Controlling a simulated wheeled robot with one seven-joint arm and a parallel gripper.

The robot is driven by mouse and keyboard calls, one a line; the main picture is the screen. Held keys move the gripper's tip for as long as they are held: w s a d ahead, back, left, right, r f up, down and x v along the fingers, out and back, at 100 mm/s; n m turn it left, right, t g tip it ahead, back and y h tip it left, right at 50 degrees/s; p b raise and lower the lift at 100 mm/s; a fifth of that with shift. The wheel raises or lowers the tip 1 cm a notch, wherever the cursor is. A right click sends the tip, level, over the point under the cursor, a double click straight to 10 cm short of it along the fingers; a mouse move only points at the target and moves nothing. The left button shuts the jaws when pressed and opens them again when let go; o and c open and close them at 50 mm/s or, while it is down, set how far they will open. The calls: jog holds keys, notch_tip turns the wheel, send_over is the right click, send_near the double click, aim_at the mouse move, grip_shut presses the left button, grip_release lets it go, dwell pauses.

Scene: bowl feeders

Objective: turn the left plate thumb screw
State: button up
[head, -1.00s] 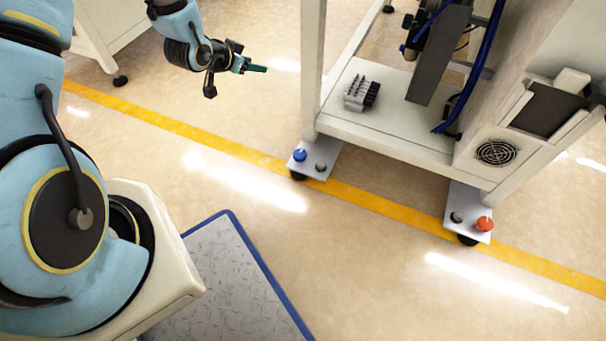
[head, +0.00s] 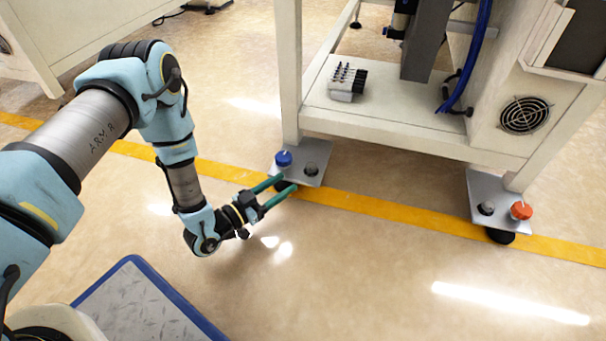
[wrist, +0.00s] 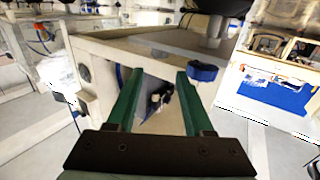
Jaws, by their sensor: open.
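The left plate (head: 298,176) is a small grey plate at the foot of the frame's left leg. A blue thumb screw (head: 283,158) with a white mark stands on it, beside a dark grey bolt (head: 311,170). My gripper (head: 286,183) has two green fingers, open and empty, low at the plate's near edge. In the wrist view, which looks upside down, the blue thumb screw (wrist: 202,73) is just beyond the right finger's tip, outside the gap of my gripper (wrist: 155,76). I cannot tell whether a finger touches the plate.
The right plate (head: 490,193) bears an orange knob (head: 521,210) and a grey bolt (head: 487,208). A lower shelf (head: 390,118) holds a grey block with pins (head: 347,82). A blue-edged floor plate (head: 150,308) lies at the front. The floor between the plates is clear.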

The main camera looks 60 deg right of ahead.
aim_at(307, 169)
jog(key=b+x, duration=0.5)
jog(key=x, duration=0.5)
jog(key=shift+a, duration=0.1)
jog(key=shift+s+d, duration=0.15)
jog(key=shift+d, duration=0.3)
grip_shut()
